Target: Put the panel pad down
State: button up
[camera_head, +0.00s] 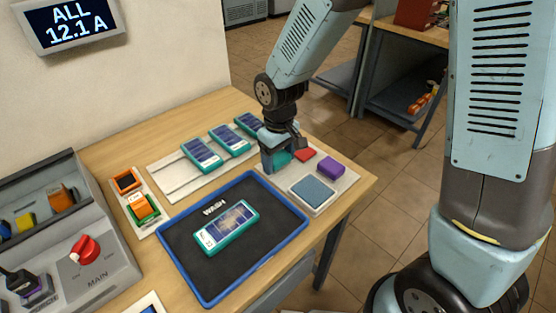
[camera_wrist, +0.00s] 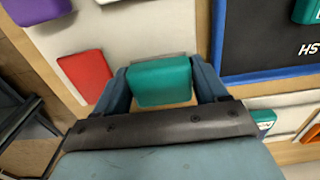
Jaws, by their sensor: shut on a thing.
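In the head view the pad (camera_head: 280,160) is partly hidden by the fingers. A white mat (camera_head: 336,197) lies under and beside it, holding a red pad (camera_head: 305,154), a purple pad (camera_head: 330,168) and a blue-grey square in a pale frame (camera_head: 313,190). I cannot tell whether the teal pad touches the mat.
A blue-rimmed black wash tray (camera_head: 180,250) holds a teal-cased panel (camera_head: 230,225). Several more panels (camera_head: 201,154) lie on a white mat (camera_head: 165,170) behind. Orange and green pieces (camera_head: 143,207) lie at left, beside a switch box (camera_head: 90,260). The table edge is close on the right.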

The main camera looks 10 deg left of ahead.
jog(key=shift+f, duration=0.5)
jog(key=shift+f, duration=0.1)
jog(key=shift+s+d+f, duration=0.1)
jog(key=shift+s+f, duration=0.05)
jog(key=shift+f, duration=0.1)
